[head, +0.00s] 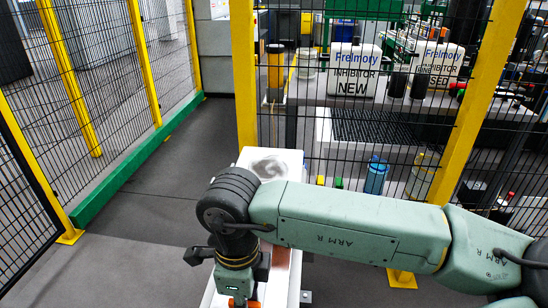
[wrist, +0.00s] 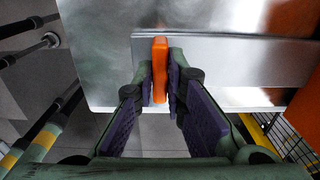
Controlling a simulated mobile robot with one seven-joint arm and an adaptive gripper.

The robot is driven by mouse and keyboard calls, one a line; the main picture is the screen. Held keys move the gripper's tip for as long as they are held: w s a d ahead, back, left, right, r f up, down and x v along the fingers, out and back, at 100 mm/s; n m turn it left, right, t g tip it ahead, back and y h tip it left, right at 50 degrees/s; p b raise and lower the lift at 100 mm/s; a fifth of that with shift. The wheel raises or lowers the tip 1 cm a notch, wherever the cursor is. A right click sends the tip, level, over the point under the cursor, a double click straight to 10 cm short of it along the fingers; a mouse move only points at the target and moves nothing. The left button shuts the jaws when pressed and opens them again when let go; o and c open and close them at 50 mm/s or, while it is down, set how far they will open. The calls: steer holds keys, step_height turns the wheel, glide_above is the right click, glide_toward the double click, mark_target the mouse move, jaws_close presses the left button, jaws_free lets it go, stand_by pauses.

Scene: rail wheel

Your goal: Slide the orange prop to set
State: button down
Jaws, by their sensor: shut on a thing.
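The orange prop (wrist: 160,62) is a narrow upright bar in the wrist view. It stands out against a shiny metal plate (wrist: 225,60). My gripper (wrist: 160,88) is shut on the prop, with one purple-padded finger on each side of it. The prop's upper end shows beyond the fingertips; a lower part shows between them. In the head view my arm reaches over a pale, metal-topped stand (head: 270,160), and the gripper's end is mostly cut off by the bottom edge. A set position for the prop cannot be made out.
A black mesh fence with yellow posts (head: 243,75) stands behind the stand. Beyond it are shelves with two white inhibitor canisters (head: 352,72). A green kerb (head: 120,165) runs along the left fence. The floor (head: 150,215) left of the stand is clear.

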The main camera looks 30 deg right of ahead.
steer(key=shift+s+a, duration=0.45)
steer(key=shift+s, duration=0.2)
steer(key=shift+f, duration=0.1)
steer(key=shift+s+a+b, duration=0.6)
steer(key=shift+s+b, duration=0.25)
steer(key=shift+b, duration=0.35)
steer(key=shift+s+a+b, duration=0.1)
steer(key=shift+s+b, duration=0.05)
steer(key=shift+b, duration=0.2)
steer(key=shift+s+a+b, duration=0.45)
steer(key=shift+s+b, duration=0.2)
steer(key=shift+b, duration=0.65)
